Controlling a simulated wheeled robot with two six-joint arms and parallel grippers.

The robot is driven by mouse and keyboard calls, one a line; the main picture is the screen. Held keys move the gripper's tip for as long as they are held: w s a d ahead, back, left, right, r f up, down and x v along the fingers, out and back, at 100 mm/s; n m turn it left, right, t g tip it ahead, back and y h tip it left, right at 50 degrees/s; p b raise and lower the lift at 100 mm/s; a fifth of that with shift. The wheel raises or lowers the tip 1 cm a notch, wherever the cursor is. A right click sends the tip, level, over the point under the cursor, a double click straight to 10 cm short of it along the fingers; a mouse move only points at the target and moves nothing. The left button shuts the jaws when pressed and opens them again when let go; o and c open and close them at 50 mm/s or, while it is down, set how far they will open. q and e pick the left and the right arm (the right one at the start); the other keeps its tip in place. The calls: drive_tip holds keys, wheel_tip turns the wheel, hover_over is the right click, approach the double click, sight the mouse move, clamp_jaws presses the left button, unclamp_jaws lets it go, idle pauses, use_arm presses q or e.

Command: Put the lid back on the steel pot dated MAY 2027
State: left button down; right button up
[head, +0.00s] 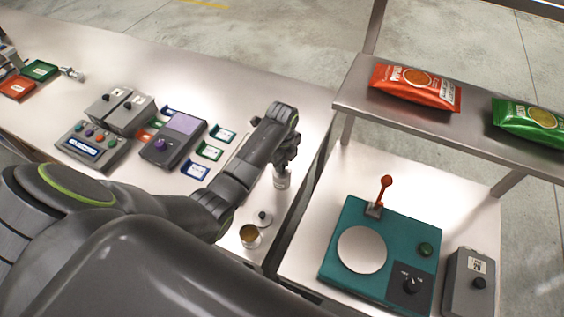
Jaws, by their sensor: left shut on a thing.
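My left gripper (286,161) points down near the bench's right edge, at the top of a small steel pot (282,181) with a pale label. It is shut on what seems to be that pot's lid, mostly hidden by the fingers. I cannot tell whether the lid touches the rim. The label's date is too small to read. A second small pot (249,237) stands open nearer me, with brownish contents. A loose round lid with a dark knob (264,218) lies beside it. My right gripper is not in view.
Left on the bench (215,78) are a grey button box (90,146), a purple-screened device (172,140) and several coloured trays (209,151). Right, across a gap, are a teal weigher (345,213), a grey box (468,280) and a raised shelf (349,101) with red (415,87) and green packets (530,120).

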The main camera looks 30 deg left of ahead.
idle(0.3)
use_arm(q)
drive_tip(key=c, duration=0.7)
unclamp_jaws()
drive_tip(key=shift+c, duration=0.2)
drive_tip(key=shift+r, duration=3.5)
clamp_jaws()
